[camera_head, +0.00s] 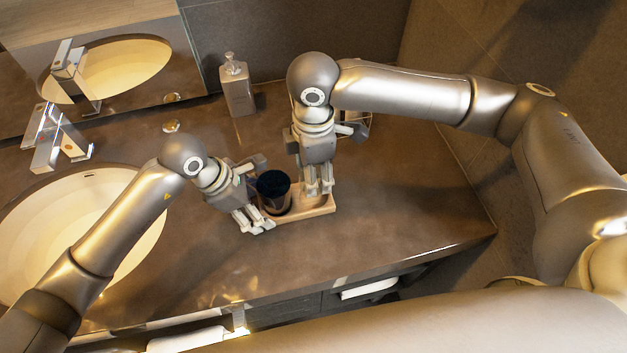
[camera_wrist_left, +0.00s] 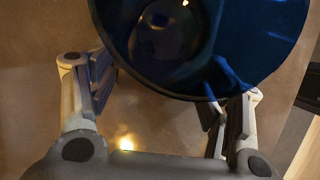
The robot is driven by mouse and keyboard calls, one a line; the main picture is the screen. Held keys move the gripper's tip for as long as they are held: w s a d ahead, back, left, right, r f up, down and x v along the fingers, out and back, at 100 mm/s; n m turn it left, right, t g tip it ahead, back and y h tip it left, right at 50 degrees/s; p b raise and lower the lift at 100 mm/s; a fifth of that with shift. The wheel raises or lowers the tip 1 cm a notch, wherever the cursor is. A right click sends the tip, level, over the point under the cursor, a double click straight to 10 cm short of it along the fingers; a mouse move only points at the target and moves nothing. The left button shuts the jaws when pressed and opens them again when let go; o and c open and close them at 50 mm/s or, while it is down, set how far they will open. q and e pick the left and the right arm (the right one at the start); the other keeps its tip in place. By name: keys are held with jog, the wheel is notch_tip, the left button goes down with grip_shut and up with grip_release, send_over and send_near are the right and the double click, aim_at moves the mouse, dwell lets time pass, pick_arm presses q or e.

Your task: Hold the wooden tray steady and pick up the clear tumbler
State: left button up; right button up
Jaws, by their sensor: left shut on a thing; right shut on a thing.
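The tumbler (camera_head: 273,187) looks dark blue and see-through and stands upright at the left part of the wooden tray (camera_head: 303,211). My left gripper (camera_head: 263,194) reaches in from the left, with one finger on the far side of the tumbler and one on the near side, shut on it. In the left wrist view the tumbler (camera_wrist_left: 205,45) fills the top, and the left gripper's fingers (camera_wrist_left: 165,100) stand either side below it. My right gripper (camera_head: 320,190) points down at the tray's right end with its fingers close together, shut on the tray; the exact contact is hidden.
A soap bottle (camera_head: 237,86) stands at the back of the counter. A round sink (camera_head: 75,220) and a tap (camera_head: 55,140) lie to the left. The counter (camera_head: 400,205) is clear at right.

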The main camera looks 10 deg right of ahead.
notch_tip(320, 180, up, 4)
jog(key=shift+r, duration=0.25)
pick_arm(q)
jog(key=o, duration=1.2)
jog(key=shift+r, duration=0.1)
jog(key=v, duration=1.1)
jog(key=shift+a+r, duration=0.25)
jog(key=shift+r, duration=0.1)
